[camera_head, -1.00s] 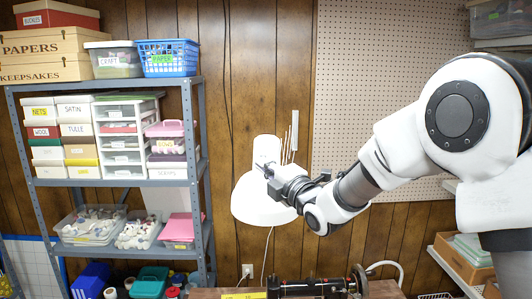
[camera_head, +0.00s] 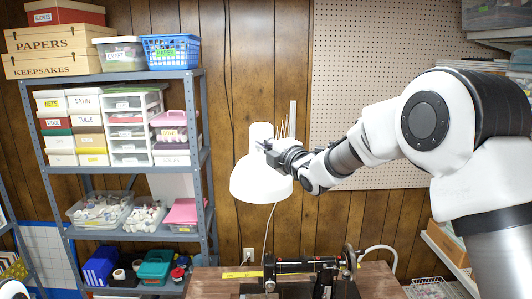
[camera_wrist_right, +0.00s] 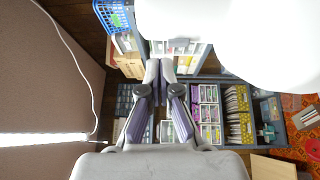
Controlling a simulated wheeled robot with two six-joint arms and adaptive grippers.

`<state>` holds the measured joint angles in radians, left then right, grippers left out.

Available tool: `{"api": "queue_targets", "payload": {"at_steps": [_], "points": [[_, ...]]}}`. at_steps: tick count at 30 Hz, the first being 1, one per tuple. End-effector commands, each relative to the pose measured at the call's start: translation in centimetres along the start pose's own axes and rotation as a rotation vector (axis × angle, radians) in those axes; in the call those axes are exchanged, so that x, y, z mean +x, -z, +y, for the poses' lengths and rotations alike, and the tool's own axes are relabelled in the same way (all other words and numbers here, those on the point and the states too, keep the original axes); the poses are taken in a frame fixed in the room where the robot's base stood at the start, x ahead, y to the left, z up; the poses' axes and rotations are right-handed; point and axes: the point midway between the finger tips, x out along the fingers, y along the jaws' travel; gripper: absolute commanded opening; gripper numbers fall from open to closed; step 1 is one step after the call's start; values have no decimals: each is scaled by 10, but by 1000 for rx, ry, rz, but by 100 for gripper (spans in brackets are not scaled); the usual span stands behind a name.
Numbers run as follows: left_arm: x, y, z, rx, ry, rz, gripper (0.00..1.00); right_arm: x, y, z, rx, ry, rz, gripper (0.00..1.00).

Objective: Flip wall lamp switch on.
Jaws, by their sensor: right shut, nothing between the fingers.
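The white wall lamp (camera_head: 258,186) hangs against the wood panelling in the middle of the head view, with a cord running down below it. A large white surface, probably its shade (camera_wrist_right: 270,35), fills the upper right of the right wrist view. My right gripper (camera_head: 263,147) overlaps the upper part of the lamp in the head view; I cannot tell whether it touches. Its fingers (camera_wrist_right: 161,72) are together and empty in the wrist view. I cannot make out the lamp switch; the gripper may hide it. My left gripper is not in view.
A black sewing machine (camera_head: 305,264) stands on a wooden table (camera_head: 378,278) below the lamp. A grey shelf rack (camera_head: 127,174) with boxes and bins stands left. A pegboard (camera_head: 385,60) covers the wall behind my right arm. A wall outlet (camera_head: 249,255) sits below the lamp.

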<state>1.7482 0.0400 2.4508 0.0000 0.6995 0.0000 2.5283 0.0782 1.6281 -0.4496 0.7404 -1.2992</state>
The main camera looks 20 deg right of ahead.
Motion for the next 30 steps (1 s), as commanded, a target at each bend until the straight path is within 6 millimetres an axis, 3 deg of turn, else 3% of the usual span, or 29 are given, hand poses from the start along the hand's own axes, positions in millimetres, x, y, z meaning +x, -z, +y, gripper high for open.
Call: {"api": "queue_targets", "payload": {"at_steps": [4,5,30], "points": [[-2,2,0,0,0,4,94,0,0,1,0,1,0,0],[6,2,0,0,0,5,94,0,0,-3,-1,-1,0,0],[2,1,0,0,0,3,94,0,0,2,-1,-1,0,0]]}}
